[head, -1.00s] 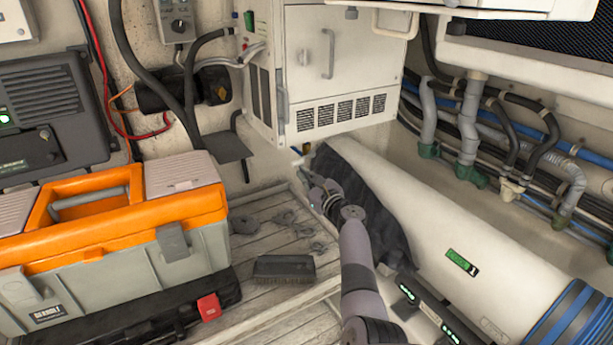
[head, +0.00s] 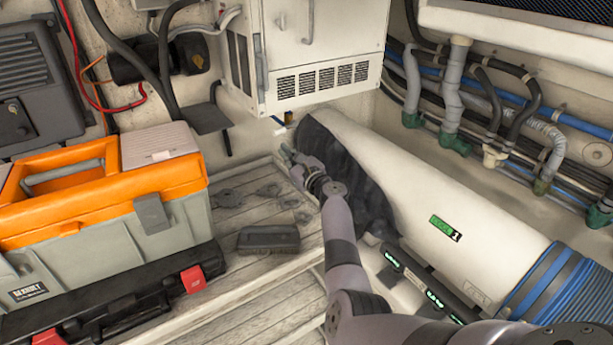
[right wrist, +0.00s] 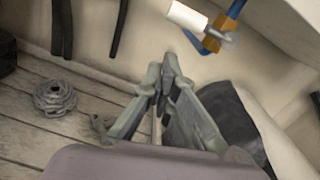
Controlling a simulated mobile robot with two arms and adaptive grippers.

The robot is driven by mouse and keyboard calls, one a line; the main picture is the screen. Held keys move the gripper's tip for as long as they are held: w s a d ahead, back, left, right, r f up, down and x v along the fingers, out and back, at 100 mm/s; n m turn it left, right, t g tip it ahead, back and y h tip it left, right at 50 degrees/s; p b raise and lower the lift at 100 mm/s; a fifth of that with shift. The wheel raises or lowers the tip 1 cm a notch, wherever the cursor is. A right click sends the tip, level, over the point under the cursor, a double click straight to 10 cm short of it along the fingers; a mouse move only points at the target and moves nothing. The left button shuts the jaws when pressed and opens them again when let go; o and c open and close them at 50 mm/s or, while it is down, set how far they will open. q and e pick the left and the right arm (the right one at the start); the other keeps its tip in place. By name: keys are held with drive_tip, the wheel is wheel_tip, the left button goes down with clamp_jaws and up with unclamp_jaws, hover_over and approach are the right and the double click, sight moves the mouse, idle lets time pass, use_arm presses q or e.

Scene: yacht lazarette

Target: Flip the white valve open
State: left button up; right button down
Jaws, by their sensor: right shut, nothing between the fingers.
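The white valve's handle (right wrist: 187,17) is a short white cylinder at the top of the right wrist view. It sits by a brass valve body (right wrist: 212,42) on a blue pipe. My left gripper is not in view.
A white cabinet (head: 322,45) hangs above the valve. A large white cylinder (head: 410,200) with a dark cover lies to the right of my gripper. An orange and grey toolbox (head: 95,260) stands at left. A dark brush-like block (head: 268,239) lies on the slatted floor.

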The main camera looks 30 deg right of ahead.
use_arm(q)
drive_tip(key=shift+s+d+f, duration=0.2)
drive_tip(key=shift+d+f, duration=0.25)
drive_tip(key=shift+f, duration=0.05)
use_arm(e)
drive_tip(key=s+d+f, duration=0.1)
drive_tip(key=s+f, duration=0.1)
drive_tip(key=s, duration=0.8)
drive_tip(key=shift+s+d, duration=0.2)
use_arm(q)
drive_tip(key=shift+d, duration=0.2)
